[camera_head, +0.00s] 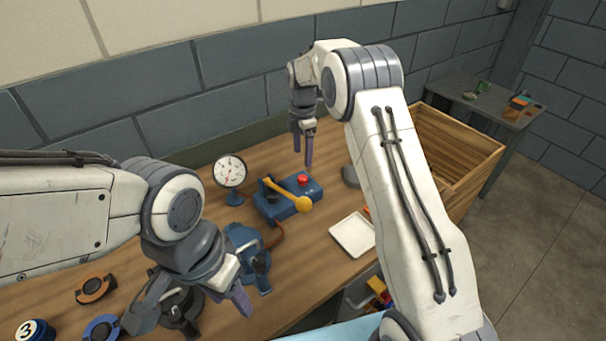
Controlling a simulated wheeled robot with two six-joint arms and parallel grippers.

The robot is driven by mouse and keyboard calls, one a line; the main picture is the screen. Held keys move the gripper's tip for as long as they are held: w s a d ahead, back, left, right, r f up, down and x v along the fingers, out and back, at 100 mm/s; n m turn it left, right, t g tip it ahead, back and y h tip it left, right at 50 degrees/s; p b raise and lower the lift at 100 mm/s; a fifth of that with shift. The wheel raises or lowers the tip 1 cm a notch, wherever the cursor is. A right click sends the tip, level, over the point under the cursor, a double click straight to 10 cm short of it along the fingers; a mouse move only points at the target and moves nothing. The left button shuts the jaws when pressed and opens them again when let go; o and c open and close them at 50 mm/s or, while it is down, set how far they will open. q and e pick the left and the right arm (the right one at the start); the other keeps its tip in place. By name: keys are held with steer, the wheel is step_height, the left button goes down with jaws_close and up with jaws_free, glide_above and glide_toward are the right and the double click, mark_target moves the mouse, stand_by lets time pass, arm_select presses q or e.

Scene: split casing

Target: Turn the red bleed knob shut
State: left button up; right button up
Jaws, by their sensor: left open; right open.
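The red bleed knob (302,179) sits on top of a blue pump block (284,207) on the wooden bench. A yellow lever (288,194) with a round yellow end slants across the block beside the knob. My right gripper (303,152) is open and empty, with its fingers pointing down. It appears above the knob in the picture, apart from it; its exact height is hard to tell. My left gripper (190,308) is open at the lower left, over a dark fixture (180,312) that it partly hides. I cannot tell whether it touches the fixture.
A white dial gauge (230,171) stands left of the pump. A blue casing part (246,246) and reddish hose (276,237) lie in front. A white tray (353,236) is to the right. An orange-black ring (95,289) lies at left. A wooden crate (470,157) stands beyond my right arm.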

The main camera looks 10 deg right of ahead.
mark_target(303, 177)
step_height(303, 177, down, 9)
steer(key=shift+s+f+p, duration=0.1)
steer(key=shift+f+p, duration=0.1)
steer(key=shift+p, duration=1.05)
jaws_close()
